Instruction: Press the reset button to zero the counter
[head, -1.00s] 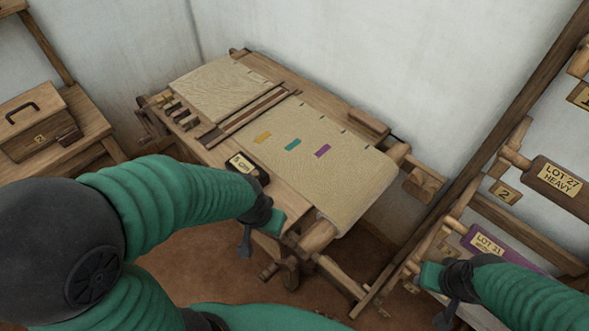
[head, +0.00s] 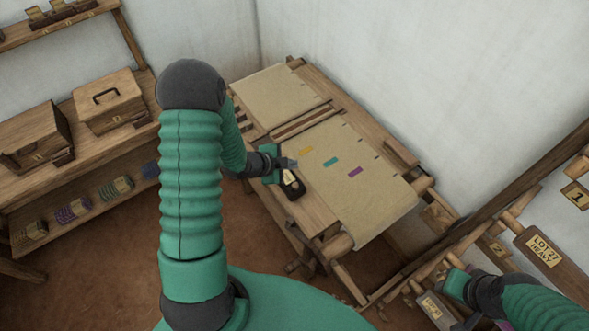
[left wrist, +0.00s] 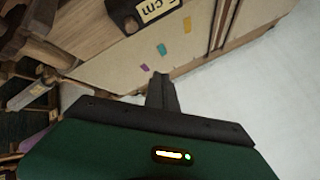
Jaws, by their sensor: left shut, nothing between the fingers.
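The counter (head: 294,188) is a small black box with a pale label on the near left edge of the loom, beside the cloth. It also shows, cut off by the top edge, in the left wrist view (left wrist: 126,16), where its label reads in cm. My left gripper (head: 293,163) is shut and empty, just beyond the counter in the head view and apparently above the loom. Its fingers (left wrist: 160,82) point toward the cloth in the left wrist view. My right gripper (head: 453,284) is at lower right, its fingers unclear.
The loom's cloth (head: 385,195) carries yellow, teal and purple marks. A rack with a roll labelled LOT 27 HEAVY (head: 545,252) stands at right. A shelf with wooden boxes (head: 108,100) and several yarn bundles is at left. A white wall stands behind the loom.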

